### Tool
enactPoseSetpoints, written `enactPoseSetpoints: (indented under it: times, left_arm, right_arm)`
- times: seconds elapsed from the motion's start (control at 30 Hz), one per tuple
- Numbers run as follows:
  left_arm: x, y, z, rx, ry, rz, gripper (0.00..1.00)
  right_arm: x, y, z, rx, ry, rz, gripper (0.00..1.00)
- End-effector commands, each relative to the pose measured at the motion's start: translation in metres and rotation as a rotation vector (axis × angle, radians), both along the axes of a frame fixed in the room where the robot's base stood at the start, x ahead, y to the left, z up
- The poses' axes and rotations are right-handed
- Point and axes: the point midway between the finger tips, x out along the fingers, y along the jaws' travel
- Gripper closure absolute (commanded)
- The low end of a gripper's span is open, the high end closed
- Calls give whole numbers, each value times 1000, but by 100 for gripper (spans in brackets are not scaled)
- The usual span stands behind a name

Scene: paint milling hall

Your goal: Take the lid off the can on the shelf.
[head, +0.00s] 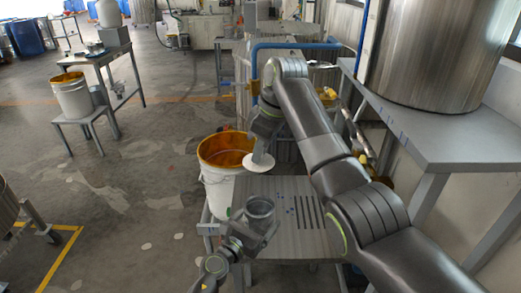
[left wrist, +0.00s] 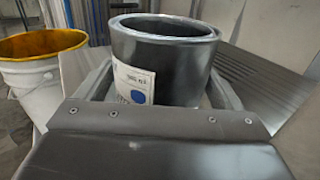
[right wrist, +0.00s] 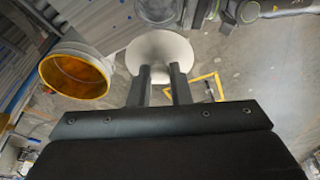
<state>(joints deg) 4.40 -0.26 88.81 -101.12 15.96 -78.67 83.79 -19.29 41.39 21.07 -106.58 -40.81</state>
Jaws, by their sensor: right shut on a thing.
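The can (head: 260,209) is grey metal with an open top, at the left part of the slotted shelf (head: 300,243). In the left wrist view the can (left wrist: 180,70) is upright and shows a white label with a blue dot. My left gripper (head: 250,232) has its fingers closed against both sides of the can. The lid (head: 258,163) is a pale round disc held by my right gripper (head: 262,150), above and behind the can, apart from it. In the right wrist view the lid (right wrist: 160,54) sits at the tips of the right gripper (right wrist: 158,75).
A white bucket with an orange-stained rim (head: 218,185) stands just left of the shelf. A large steel drum (head: 430,50) stands on a higher table (head: 450,140) at right. Another bucket (head: 72,98) sits on a stool at far left. The floor at left is open.

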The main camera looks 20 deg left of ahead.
Motion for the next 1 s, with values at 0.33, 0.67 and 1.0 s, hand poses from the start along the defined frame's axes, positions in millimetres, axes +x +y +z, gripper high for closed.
enactPoseSetpoints:
  times: [0.33, 0.67, 1.0]
  left_arm:
    - [-2, 1, 0, 0, 0, 0, 0]
    - [-48, 15, -2, 2, 3, 2, 0]
    - [-103, 32, -2, 0, 1, 1, 0]
  right_arm:
    - [0, 0, 0, 0, 0, 0, 100]
    - [0, 0, -1, 0, 0, 0, 100]
    - [0, 0, -8, 0, 0, 0, 100]
